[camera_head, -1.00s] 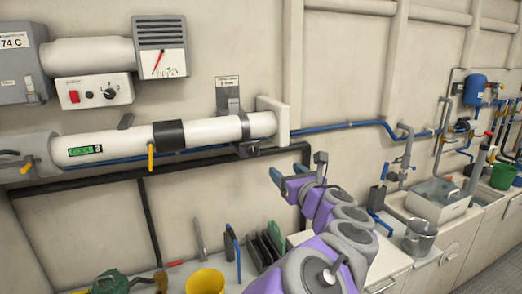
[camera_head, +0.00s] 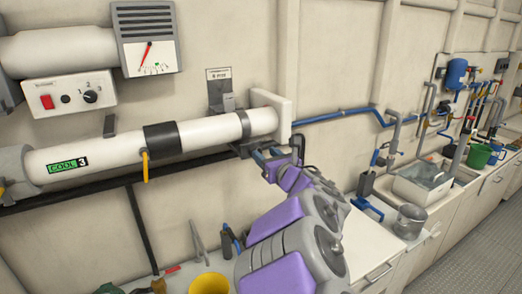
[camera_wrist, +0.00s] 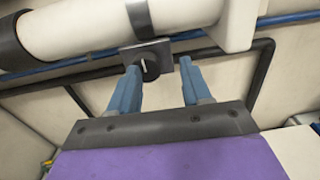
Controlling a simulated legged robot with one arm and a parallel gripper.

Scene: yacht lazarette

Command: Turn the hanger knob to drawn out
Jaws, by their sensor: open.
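The hanger knob (camera_wrist: 150,68) is a small black round knob on a dark grey plate under the white pipe in the wrist view. My gripper (camera_wrist: 160,70) has its two blue fingers open and empty. The knob shows between the fingertips, close to the left one. I cannot tell whether they touch. In the head view my gripper (camera_head: 266,157) is just below the dark pipe hanger (camera_head: 243,125) at the pipe's right end. The knob is not clear there, and its setting cannot be read.
The white pipe (camera_head: 208,130) with a "COOL 3" label runs along the wall above my gripper. A white flange (camera_head: 283,112) ends it on the right. A blue pipe (camera_head: 335,115) continues right. A yellow bucket (camera_head: 209,284) and a counter (camera_head: 372,245) are below.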

